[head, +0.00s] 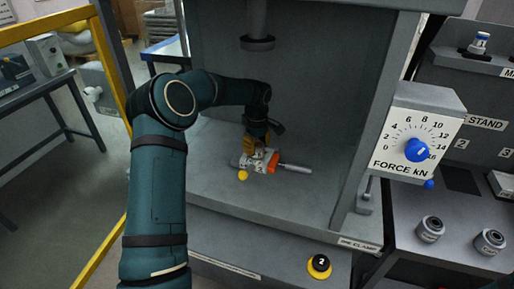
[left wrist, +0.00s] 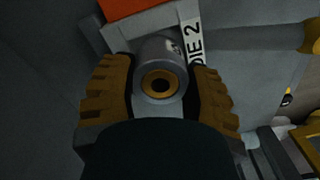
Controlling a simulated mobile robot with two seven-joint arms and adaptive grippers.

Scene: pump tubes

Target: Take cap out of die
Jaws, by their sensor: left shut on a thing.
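My left gripper (head: 258,150) reaches into the press and points down at the die. In the left wrist view my left gripper (left wrist: 163,88) has its two ribbed brown fingers on either side of the cap (left wrist: 160,58) and is shut on it. The cap is a grey cylinder with a brass ring around a dark hole. The die (head: 264,161) sits on the press bed, with an orange part and a rod handle to the right; its "DIE 2" label (left wrist: 192,45) shows beside the cap. I cannot tell whether the cap is still seated in the die. My right gripper is not in view.
A force dial (head: 418,149) and the press's right wall stand to the right. The bed (head: 225,203) in front is clear.

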